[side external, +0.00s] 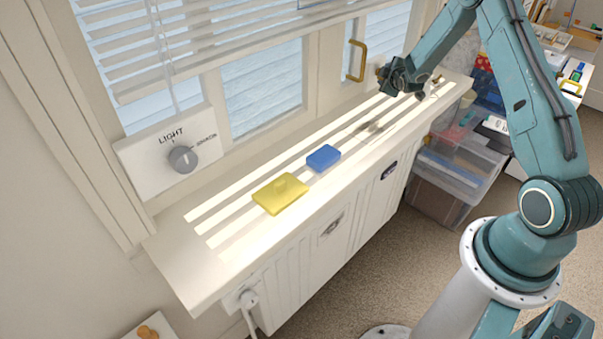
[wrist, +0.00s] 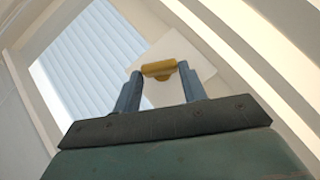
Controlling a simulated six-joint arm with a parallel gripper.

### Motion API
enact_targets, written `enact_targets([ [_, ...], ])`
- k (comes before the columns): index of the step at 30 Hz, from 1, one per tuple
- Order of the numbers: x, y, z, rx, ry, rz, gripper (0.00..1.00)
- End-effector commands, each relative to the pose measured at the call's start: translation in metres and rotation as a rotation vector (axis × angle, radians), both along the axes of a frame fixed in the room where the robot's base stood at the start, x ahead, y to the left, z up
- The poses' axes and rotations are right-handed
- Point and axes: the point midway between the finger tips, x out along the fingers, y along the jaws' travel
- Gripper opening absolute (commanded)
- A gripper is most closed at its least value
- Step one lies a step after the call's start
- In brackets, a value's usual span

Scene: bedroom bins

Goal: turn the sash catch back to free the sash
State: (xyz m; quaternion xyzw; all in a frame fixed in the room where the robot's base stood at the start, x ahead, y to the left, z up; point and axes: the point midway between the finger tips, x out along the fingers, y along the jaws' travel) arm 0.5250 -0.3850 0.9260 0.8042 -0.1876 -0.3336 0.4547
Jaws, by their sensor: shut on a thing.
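The sash catch (wrist: 159,69) is a small brass piece on a pale plate (wrist: 190,48) at the window frame, seen in the wrist view. My gripper (wrist: 159,76) is at the catch, with its two blue-grey fingers on either side of the brass piece, shut on it. In the side view my gripper (side external: 382,74) is at the far part of the window, just above the sill, and it mostly hides the catch there. The window sash (side external: 378,45) has a brass handle (side external: 356,60) upright on its frame, left of my gripper.
The sill (side external: 330,205) holds a yellow sponge-like block (side external: 280,193) and a blue block (side external: 323,157), both well apart from my gripper. A light switch panel (side external: 150,165) with a grey knob is at the left. Clear storage boxes (side external: 455,170) stand beyond the radiator.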

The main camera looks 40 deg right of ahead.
Motion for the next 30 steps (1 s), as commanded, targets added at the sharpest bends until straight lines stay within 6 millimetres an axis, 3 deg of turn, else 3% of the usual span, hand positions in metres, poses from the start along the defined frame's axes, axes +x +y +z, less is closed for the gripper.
enact_targets([
  [15,0.0010,0.0036,-0.0080,-0.304,0.000,0.003,0.19],
  [30,0.0013,0.0038,-0.0112,-0.486,-0.003,0.001,0.19],
])
